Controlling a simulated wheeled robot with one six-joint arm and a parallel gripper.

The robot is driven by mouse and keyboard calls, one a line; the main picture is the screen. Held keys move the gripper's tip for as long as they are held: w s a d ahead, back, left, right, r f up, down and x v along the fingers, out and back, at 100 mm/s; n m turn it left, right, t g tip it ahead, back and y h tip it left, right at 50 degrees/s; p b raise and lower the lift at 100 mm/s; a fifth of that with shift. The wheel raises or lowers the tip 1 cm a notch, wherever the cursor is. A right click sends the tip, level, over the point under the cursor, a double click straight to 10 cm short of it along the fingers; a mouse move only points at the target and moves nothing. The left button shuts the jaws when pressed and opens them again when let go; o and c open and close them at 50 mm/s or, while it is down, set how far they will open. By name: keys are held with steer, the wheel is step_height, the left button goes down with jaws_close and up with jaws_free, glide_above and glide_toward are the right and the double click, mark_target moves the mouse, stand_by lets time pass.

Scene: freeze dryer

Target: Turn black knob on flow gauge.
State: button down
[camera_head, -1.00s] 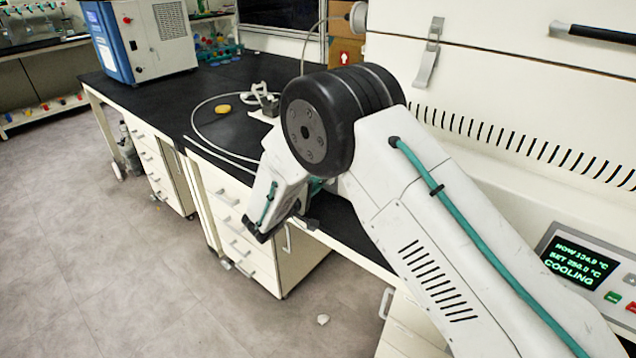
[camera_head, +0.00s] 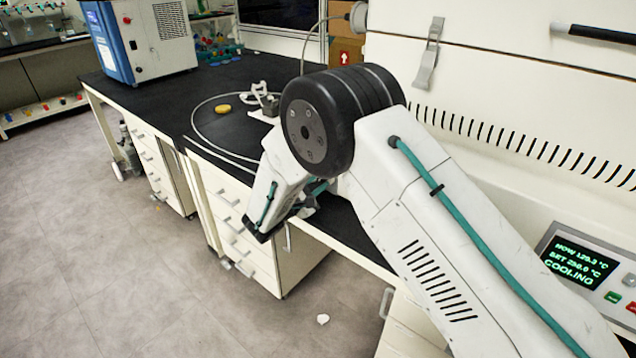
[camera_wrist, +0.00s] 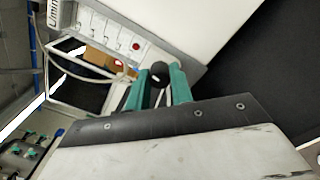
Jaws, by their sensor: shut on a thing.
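In the wrist view the black knob (camera_wrist: 158,68) is a small dark round piece between the tips of my gripper (camera_wrist: 157,80). The two teal fingers are shut on it, one on each side. The body of the flow gauge is hard to make out there. In the head view my arm's wrist hides the knob and most of my gripper; only a bit of teal shows beside the bench edge.
The black benchtop (camera_head: 205,90) holds a loop of white tubing (camera_head: 193,122), a yellow object (camera_head: 222,108) and a blue-and-white machine (camera_head: 140,38). The white freeze dryer (camera_head: 490,85) fills the right side, its display (camera_head: 577,265) lit.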

steer(key=shift+n, duration=1.2)
steer(key=c, duration=1.2)
jaws_free()
steer(key=shift+c, duration=0.2)
steer(key=v, duration=0.8)
